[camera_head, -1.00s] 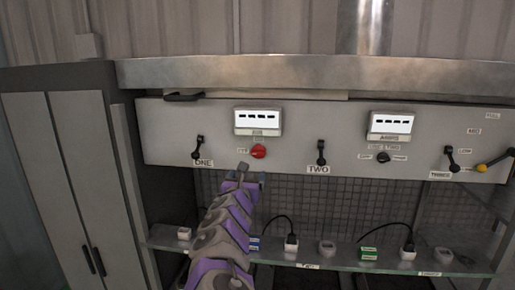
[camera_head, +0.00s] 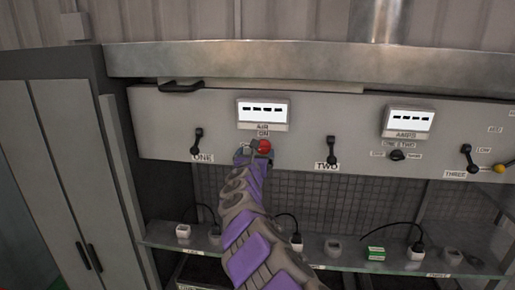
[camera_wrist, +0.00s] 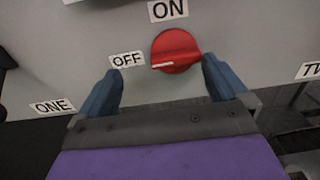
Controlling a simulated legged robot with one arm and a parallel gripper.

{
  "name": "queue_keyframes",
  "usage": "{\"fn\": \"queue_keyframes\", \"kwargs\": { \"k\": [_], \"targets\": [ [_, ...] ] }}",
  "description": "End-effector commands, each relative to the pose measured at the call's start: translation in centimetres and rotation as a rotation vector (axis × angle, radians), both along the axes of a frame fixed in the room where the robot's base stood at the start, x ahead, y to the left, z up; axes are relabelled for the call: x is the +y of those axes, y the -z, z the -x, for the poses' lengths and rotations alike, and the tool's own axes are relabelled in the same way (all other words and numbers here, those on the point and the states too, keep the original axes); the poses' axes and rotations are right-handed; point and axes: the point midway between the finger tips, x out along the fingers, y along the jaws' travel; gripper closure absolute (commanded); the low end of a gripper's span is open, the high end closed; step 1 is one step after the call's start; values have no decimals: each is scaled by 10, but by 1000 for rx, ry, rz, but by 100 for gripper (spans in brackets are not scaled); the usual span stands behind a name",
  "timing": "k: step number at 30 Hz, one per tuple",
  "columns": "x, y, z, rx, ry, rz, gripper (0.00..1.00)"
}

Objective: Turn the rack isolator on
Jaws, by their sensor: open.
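The rack isolator appears to be the red rotary knob (camera_head: 265,146) on the grey panel, below the display marked AIR. In the wrist view the knob (camera_wrist: 175,50) has a white mark at its lower left, pointing toward the OFF label (camera_wrist: 126,60). The ON label (camera_wrist: 167,10) is above the knob. My gripper (camera_wrist: 160,83) is open, with one blue-grey finger on each side below the knob. The right finger is close to the knob's lower right edge; I cannot tell if it touches. In the head view my gripper (camera_head: 247,155) is just left of the knob, partly overlapping it.
Black levers ONE (camera_head: 197,145), TWO (camera_head: 331,150) and THREE (camera_head: 469,158) stick out from the panel. The AIR display (camera_head: 263,113) and AMPS display (camera_head: 408,122) are above. A glass shelf (camera_head: 345,262) with plugs and small boxes runs below. A grey cabinet (camera_head: 70,170) stands left.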

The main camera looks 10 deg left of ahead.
Motion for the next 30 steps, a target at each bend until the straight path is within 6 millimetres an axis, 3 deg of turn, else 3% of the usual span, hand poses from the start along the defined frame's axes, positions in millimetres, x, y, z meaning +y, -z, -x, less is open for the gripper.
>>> {"fn": "queue_keyframes", "kwargs": {
  "k": [8, 15, 30],
  "targets": [
    [-14, -4, -9, 0, -14, -3, 15],
    [-6, -3, -7, -2, -12, 0, 14],
    [-6, -3, -7, -1, -15, 0, 62]
  ]
}}
